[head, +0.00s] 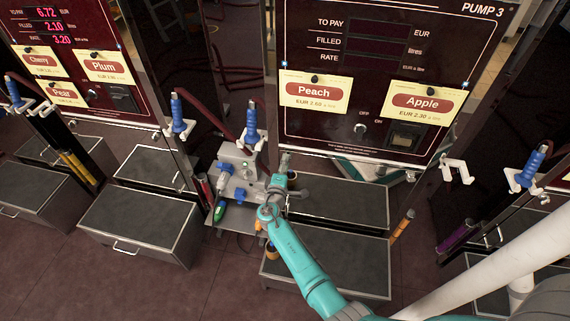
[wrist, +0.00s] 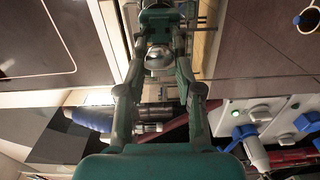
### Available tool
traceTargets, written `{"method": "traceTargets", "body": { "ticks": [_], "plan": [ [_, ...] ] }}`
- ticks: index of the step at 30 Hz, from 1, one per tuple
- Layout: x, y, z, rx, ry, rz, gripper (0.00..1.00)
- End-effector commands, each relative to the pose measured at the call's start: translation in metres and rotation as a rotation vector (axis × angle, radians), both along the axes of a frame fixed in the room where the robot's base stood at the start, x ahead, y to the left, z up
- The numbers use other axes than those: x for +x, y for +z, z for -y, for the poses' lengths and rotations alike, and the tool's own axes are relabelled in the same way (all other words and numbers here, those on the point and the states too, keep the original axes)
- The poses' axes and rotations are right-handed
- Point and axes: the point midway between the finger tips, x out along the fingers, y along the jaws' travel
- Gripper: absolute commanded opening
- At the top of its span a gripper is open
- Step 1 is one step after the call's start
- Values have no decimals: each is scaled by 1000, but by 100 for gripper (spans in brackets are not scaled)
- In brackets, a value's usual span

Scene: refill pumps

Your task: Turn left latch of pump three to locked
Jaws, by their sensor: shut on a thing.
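Pump three (head: 372,75) stands at centre right in the head view, with the Peach and Apple cards on its dark red front. My gripper (head: 284,172) is at the lower left corner of this front. It is shut on a small metal part there, which seems to be the left latch (head: 285,158). My fingers hide most of the latch, so its turn angle cannot be read. In the wrist view my gripper (wrist: 160,28) has its two fingers closed in at the top, with a round shiny metal piece between them.
A grey box (head: 238,167) with blue plugs stands close to the left of my gripper. Grey-topped cabinets (head: 335,200) lie below pump three. A blue-handled nozzle (head: 252,122) hangs to the left of the pump. A white bracket (head: 457,170) is on the right.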

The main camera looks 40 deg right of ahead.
Motion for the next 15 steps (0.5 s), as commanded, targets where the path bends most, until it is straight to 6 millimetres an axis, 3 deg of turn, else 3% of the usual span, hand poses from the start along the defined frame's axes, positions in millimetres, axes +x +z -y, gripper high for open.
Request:
{"method": "traceTargets", "body": {
  "ticks": [15],
  "plan": [
    [1,0,-1,-30,3,-39,0]
  ]
}}
